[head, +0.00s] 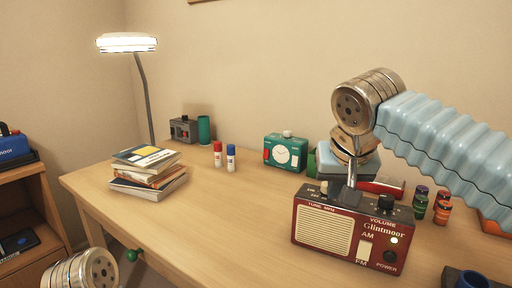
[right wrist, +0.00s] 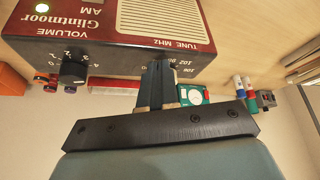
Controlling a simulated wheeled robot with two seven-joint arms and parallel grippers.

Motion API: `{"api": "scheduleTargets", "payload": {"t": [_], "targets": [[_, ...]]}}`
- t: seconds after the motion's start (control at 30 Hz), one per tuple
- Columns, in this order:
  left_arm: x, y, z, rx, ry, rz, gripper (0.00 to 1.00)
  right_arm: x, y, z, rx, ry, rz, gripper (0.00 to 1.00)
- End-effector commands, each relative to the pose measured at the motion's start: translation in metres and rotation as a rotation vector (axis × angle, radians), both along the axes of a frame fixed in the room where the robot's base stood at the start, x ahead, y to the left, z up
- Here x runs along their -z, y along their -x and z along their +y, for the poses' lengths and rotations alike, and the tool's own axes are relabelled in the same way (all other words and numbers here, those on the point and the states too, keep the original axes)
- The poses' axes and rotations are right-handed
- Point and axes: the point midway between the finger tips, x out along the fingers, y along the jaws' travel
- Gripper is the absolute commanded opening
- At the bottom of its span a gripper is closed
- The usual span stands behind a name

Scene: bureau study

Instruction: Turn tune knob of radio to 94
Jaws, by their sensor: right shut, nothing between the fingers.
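The red radio (head: 345,225) stands on the desk, its cream speaker grille and Glintmoor label facing me. It also shows upside down in the right wrist view (right wrist: 105,40). My right gripper (head: 351,184) points down at the radio's top, its fingers shut and empty. In the right wrist view the fingertips (right wrist: 157,72) are at the tuning scale beside the TUNE MHz label. The fingers hide most of the tune knob, and I cannot read its setting or tell whether they touch it. The black volume knob (head: 388,201) is clear to the right. My left gripper is out of view.
More books (head: 148,172), two glue-like tubes (head: 231,157) and a lamp (head: 127,43) are at left. The desk's middle (head: 225,205) is clear.

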Motion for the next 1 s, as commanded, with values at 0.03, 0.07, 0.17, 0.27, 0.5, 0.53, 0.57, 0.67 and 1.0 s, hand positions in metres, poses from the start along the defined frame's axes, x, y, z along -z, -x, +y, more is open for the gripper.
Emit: {"api": "scheduleTargets", "payload": {"t": [0.03, 0.07, 0.17, 0.27, 0.5, 0.53, 0.57, 0.67, 1.0], "targets": [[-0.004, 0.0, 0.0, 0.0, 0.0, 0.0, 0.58, -0.004, 0.0, 0.0, 0.0, 0.0, 0.0, 0.0], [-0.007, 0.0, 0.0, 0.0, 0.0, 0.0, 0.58, -0.007, 0.0, 0.0, 0.0, 0.0, 0.0, 0.0], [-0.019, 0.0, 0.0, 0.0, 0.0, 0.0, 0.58, -0.02, 0.0, 0.0, 0.0, -0.001, 0.0, 0.0], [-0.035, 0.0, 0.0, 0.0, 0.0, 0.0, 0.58, -0.035, 0.0, 0.0, 0.0, -0.001, 0.0, 0.0], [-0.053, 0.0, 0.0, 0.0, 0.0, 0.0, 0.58, -0.061, 0.0, 0.001, 0.0, -0.001, -0.001, 0.0], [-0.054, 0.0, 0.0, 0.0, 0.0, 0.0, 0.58, -0.061, 0.0, 0.0, 0.0, -0.001, 0.0, 0.0], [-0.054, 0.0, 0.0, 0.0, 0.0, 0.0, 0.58, -0.062, 0.0, 0.0, 0.0, -0.001, 0.0, 0.0], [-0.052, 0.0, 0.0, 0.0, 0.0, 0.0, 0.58, -0.06, 0.0, 0.0, 0.0, -0.001, 0.0, 0.0], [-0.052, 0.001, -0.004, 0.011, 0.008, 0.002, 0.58, -0.06, 0.0, 0.0, 0.0, -0.001, 0.0, 0.0]]}}
